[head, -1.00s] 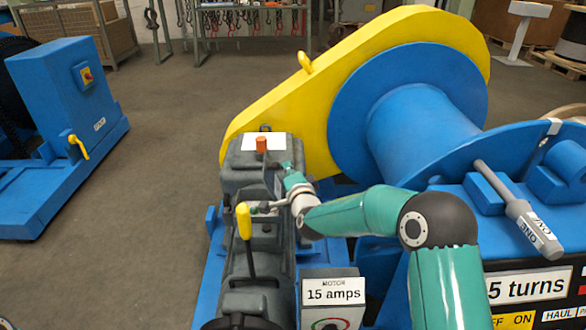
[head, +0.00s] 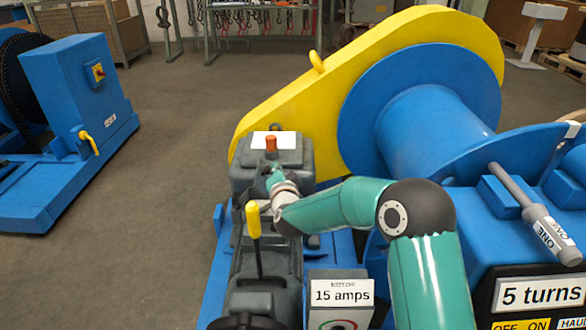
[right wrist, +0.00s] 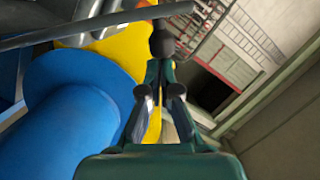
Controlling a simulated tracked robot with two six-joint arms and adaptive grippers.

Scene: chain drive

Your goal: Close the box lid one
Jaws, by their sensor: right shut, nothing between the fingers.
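A dark grey box (head: 242,172) stands at the far end of the grey machine, with a white plate (head: 262,140) and an orange cap (head: 271,144) on top. I cannot make out which part is lid one or how far open it is. My right gripper (head: 273,170) is at the near face of this box; I cannot tell whether it touches. In the right wrist view my right gripper (right wrist: 161,62) has its fingers shut and nothing between them, with a dark round shape at the tips. My left gripper is not in view.
A yellow-handled lever (head: 253,220) stands just left of my right wrist. A yellow guard (head: 300,100) and blue drum (head: 425,125) rise behind and to the right. A grey-handled bar (head: 540,225) juts out at right. Open floor (head: 170,150) lies left.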

